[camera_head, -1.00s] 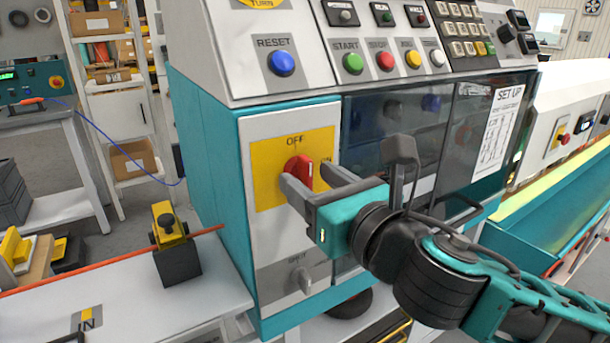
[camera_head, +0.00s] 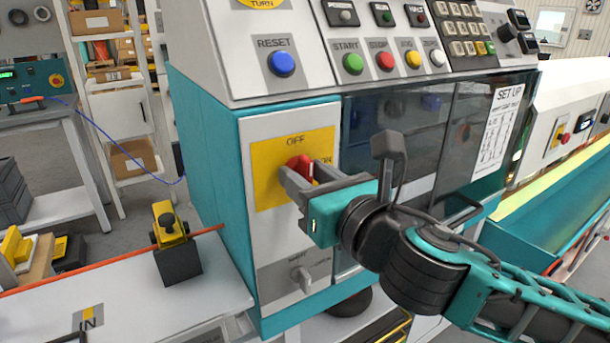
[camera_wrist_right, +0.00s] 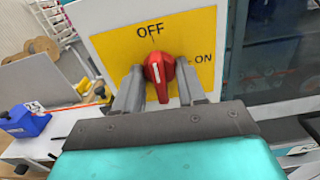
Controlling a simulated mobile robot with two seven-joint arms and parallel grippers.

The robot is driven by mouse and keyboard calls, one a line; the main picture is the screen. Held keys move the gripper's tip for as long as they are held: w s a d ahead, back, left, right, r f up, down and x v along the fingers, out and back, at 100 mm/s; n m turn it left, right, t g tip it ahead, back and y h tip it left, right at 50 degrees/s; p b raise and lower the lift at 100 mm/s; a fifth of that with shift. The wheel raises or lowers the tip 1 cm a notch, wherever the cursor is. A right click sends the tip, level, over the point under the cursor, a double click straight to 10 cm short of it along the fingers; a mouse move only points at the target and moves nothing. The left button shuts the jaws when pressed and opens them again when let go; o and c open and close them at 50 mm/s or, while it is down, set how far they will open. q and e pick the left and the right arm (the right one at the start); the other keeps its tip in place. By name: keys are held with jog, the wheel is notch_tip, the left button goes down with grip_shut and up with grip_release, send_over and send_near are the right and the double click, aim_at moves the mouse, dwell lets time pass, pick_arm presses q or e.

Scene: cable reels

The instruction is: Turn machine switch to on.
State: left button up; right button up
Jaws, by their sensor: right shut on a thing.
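The machine switch (camera_head: 300,166) is a red rotary knob on a yellow plate (camera_head: 264,193) marked OFF at the top and ON at the right. My right gripper (camera_head: 298,176) is at the knob, with its fingers on either side of it. In the right wrist view the red switch (camera_wrist_right: 159,70) stands between the two grey fingers of the right gripper (camera_wrist_right: 157,82). Its white pointer line is close to upright, toward OFF. The fingers hide part of the knob in the head view. My left gripper is not in view.
Above are a blue RESET button (camera_head: 281,63) and a row of coloured buttons. A lower grey switch (camera_head: 301,278) sits beneath the yellow plate. Dark window panels (camera_head: 395,130) lie to the right. A black and yellow cable guide (camera_head: 173,245) stands on the white table at left.

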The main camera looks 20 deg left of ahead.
jog(key=m+p, duration=0.1)
jog(key=m, duration=0.4)
jog(key=shift+m, duration=0.3)
jog(key=m, duration=1)
jog(key=o, duration=0.3)
jog(key=shift+m, duration=0.6)
jog(key=o, duration=0.5)
jog(key=shift+c, duration=0.2)
jog(key=v, duration=0.8)
